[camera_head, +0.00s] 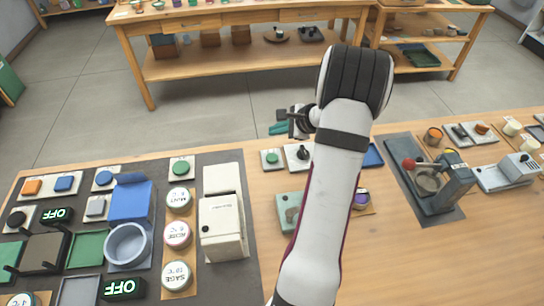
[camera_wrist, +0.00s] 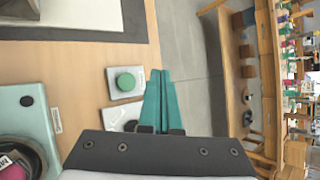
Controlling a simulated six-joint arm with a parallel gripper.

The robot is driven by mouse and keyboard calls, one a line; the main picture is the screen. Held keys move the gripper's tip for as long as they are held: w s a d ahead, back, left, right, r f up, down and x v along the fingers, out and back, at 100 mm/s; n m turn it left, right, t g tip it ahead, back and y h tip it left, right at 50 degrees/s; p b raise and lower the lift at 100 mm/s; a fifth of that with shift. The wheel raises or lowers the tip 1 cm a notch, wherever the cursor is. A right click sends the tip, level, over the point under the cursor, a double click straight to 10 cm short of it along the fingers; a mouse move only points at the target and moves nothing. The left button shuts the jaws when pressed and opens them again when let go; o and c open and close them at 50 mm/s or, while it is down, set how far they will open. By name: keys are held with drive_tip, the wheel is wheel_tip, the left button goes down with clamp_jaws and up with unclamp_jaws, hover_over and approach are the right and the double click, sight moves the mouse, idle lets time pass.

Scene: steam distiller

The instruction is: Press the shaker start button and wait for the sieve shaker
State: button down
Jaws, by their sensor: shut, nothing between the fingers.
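My gripper (camera_head: 277,130) is shut and empty. Its teal fingers point left in the head view, and they lie together in the wrist view (camera_wrist: 160,78). A round green button (camera_head: 272,158) on a white plate sits near the bench's far edge; it also shows in the wrist view (camera_wrist: 125,82), to the left of and apart from my fingertips. A pale teal machine (camera_head: 287,200), apparently the sieve shaker, stands nearer on the bench. My arm hides part of it. The wrist view shows its body (camera_wrist: 27,115) and a dark ring around something magenta.
A black knob (camera_head: 303,152) on a white plate sits right beside the green button. A cream box-shaped unit (camera_head: 220,225) stands left on a dark mat. A grey machine with a red-knobbed lever (camera_head: 450,185) stands right.

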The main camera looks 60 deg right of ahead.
sight(276, 158)
wheel_tip(276, 158, down, 8)
drive_tip(key=shift+f, duration=0.1)
idle(0.4)
idle(1.9)
drive_tip(key=shift+f, duration=0.35)
drive_tip(key=shift+f, duration=0.45)
idle(0.4)
idle(0.4)
drive_tip(key=shift+r, duration=0.9)
drive_tip(key=shift+r, duration=2.45)
